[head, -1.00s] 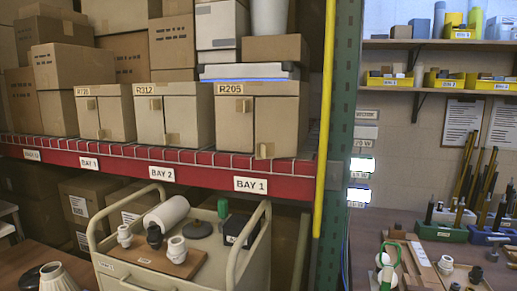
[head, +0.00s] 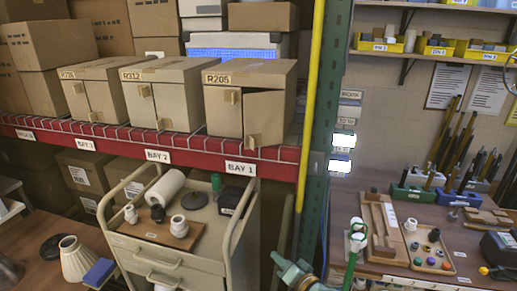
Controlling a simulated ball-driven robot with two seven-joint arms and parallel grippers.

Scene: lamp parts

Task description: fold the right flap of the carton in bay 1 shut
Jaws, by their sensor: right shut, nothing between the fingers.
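The carton labelled R205 (head: 225,112) stands on the red-edged shelf above the BAY 1 sign (head: 240,169). Its left flap lies flat in the front. Its right flap (head: 266,122) stands ajar, its free edge out towards me, with a small tab (head: 251,142) low on that edge over the shelf's front. My right gripper (head: 287,266), teal, is at the bottom edge, well below the carton and apart from it. It is shut and empty, and partly cut off. My left gripper is not in view.
A yellow pole (head: 310,90) and green upright (head: 328,120) stand just right of the carton. Carton R312 (head: 155,98) is close on its left. A cream trolley (head: 190,255) with lamp parts stands below. A workbench (head: 420,275) fills the right.

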